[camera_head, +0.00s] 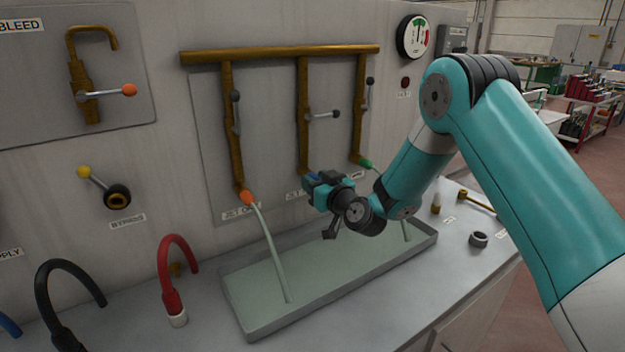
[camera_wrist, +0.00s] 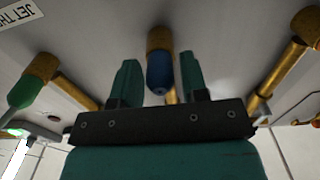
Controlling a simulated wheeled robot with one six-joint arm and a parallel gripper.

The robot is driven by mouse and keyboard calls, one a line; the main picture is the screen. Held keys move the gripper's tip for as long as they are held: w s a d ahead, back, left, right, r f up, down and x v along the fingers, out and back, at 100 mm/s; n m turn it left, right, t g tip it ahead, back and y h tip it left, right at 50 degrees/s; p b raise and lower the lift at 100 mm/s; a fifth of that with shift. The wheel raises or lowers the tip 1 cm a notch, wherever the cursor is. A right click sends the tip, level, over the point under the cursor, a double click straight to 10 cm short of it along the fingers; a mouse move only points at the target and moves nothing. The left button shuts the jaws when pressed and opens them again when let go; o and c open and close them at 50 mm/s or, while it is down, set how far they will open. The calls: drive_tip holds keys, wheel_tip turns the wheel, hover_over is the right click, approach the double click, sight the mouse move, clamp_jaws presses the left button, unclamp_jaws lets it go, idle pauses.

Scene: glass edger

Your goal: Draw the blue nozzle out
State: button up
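The blue nozzle (camera_wrist: 159,72) sits in the brass end of the middle pipe (camera_head: 303,110). In the head view only a bit of blue (camera_head: 313,177) shows beside my gripper (camera_head: 311,190). In the wrist view my gripper (camera_wrist: 158,75) is open, with one teal finger on each side of the blue nozzle. Narrow gaps show between the fingers and the nozzle, so it does not look clamped. The middle valve lever (camera_head: 325,115) points sideways. No water stream shows under the blue nozzle.
The orange nozzle (camera_head: 246,197) at left pours a stream into the shallow tray (camera_head: 243,318). The green nozzle (camera_head: 366,163) is close on the right; it also shows in the wrist view (camera_wrist: 28,90). Red (camera_head: 168,275) and black (camera_head: 45,295) hoses stand at front left.

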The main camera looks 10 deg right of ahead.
clamp_jaws()
drive_tip(key=shift+s+d+b, duration=0.2)
drive_tip(key=shift+s+b, duration=0.4)
drive_tip(key=shift+b, duration=0.5)
drive_tip(key=shift+b+v, duration=1.95)
drive_tip(key=shift+b, duration=0.65)
